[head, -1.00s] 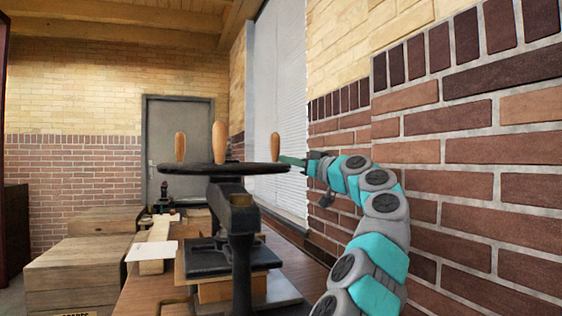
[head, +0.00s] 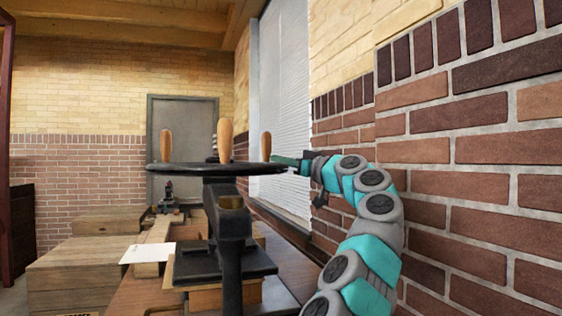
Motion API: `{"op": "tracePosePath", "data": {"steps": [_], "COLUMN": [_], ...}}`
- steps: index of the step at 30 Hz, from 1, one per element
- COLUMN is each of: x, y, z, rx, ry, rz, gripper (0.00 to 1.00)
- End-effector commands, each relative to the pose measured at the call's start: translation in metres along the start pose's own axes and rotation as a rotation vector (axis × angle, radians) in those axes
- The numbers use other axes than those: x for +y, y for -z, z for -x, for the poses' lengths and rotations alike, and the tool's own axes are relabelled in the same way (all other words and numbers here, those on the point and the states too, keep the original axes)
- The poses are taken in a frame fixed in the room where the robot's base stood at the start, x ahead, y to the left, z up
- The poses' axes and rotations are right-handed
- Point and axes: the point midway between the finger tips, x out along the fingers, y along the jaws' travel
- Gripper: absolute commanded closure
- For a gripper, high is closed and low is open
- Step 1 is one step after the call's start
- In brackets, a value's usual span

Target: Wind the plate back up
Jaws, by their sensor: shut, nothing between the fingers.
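A hand press stands ahead with a flat black handwheel (head: 200,167) on top. Three upright wooden handles rise from the wheel: one at the left (head: 166,146), one near the middle (head: 225,140) and one at the right (head: 266,146). My gripper (head: 284,161) is shut and empty at the wheel's right edge, close beside the right handle. I cannot tell whether it touches the rim. Below the wheel, the dark press column (head: 231,250) stands in front of the black plate (head: 190,265), partly hiding it. The gap under the plate is hard to see.
A wooden bench (head: 135,290) carries the press, with a white sheet (head: 148,252) at its left. Wooden crates (head: 75,262) stand at the left. A second small press (head: 168,197) is farther back. The brick wall (head: 480,200) is close at the right.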

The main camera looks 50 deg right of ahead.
Motion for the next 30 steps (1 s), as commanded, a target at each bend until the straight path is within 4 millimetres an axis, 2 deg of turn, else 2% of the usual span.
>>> {"op": "tracePosePath", "data": {"steps": [19, 23, 30], "x": [-0.003, -0.003, -0.002], "y": [-0.001, -0.002, -0.002], "z": [0.000, 0.014, 0.054], "rx": [-0.001, 0.000, 0.002], "ry": [0.003, 0.003, -0.001], "rz": [0.001, 0.001, 0.001], "gripper": [1.00, 1.00, 1.00]}}
